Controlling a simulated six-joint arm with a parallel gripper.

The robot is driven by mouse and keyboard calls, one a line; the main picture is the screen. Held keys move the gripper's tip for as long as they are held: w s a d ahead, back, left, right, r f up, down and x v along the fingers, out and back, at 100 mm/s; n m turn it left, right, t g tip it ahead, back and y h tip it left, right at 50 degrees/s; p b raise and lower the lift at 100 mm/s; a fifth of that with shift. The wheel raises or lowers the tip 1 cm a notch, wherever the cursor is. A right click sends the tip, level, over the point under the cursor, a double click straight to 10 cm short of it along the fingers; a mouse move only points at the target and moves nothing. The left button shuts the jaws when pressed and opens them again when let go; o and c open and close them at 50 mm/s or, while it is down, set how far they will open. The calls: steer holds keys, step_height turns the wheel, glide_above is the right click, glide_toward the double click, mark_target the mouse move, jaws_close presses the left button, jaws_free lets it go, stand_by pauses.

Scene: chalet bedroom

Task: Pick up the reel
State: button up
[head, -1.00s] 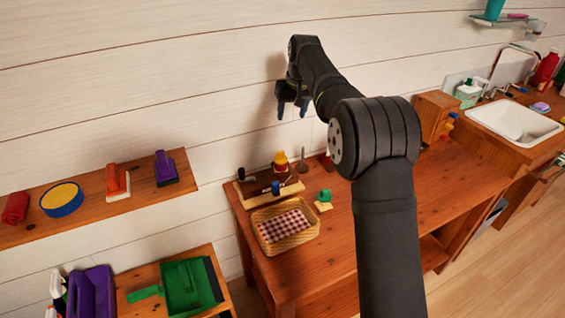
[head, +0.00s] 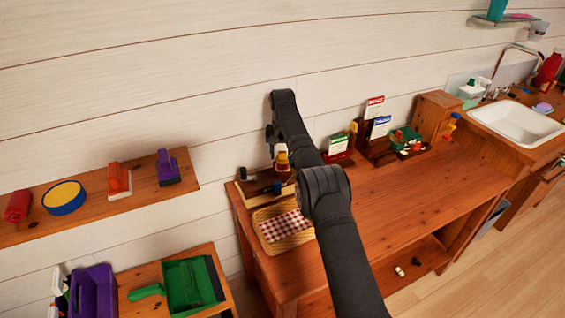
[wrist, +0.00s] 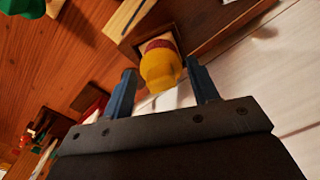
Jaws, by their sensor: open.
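A yellow, rounded piece with a red band (wrist: 160,68) sits in a dark holder on the wooden rack in the wrist view. It looks like the reel, but I cannot be sure. In the head view, the yellow piece (head: 282,158) shows beside my arm at the back left of the table. My gripper (wrist: 163,72) is open, with its two blue fingers either side of the yellow piece; I cannot tell whether they touch it. In the head view, my gripper (head: 271,142) is just above and left of it, partly hidden by my wrist.
A basket with a checked cloth (head: 262,234) stands in front, partly behind my arm. Dark-ended pieces (head: 242,173) lie on the rack at left. Cards and a tray with small parts (head: 408,141) stand at the back right. The wall is close behind; the table's right middle is clear.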

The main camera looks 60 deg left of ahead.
mark_target(282, 159)
step_height(282, 159, down, 3)
steer(key=shift+f, duration=0.2)
steer(key=c, duration=0.7)
steer(key=shift+r, duration=0.2)
